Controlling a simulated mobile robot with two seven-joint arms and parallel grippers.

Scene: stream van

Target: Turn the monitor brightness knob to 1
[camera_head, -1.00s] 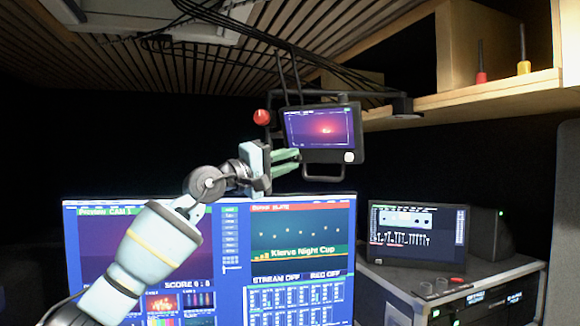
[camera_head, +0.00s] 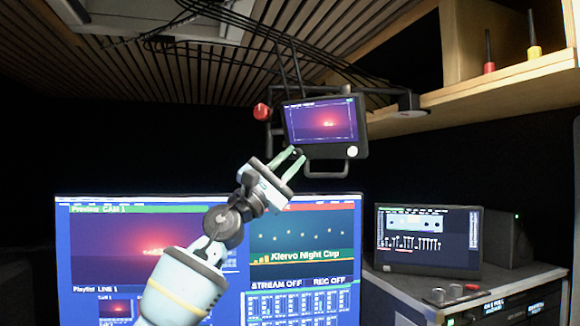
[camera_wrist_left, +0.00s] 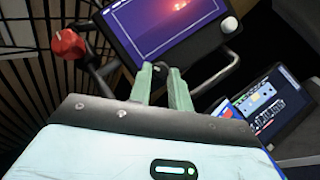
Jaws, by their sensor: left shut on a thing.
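The small monitor (camera_head: 322,121) hangs on an arm above the large screen and shows a red-purple picture. A white knob (camera_head: 352,151) sits at its lower right corner and also shows in the left wrist view (camera_wrist_left: 229,25). A small dark knob (camera_wrist_left: 161,66) is at the monitor's lower left corner. My left gripper (camera_head: 294,158) reaches up to that corner, its green fingers shut on the dark knob. The fingers partly hide this knob, and I cannot read its setting. My right gripper is not in view.
A red knob (camera_head: 262,111) on the mounting arm is just left of the monitor. A handle bar (camera_head: 326,175) hangs below it. The large screen (camera_head: 300,235) stands behind my arm. Cables run overhead, and a wooden shelf (camera_head: 470,95) is at right.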

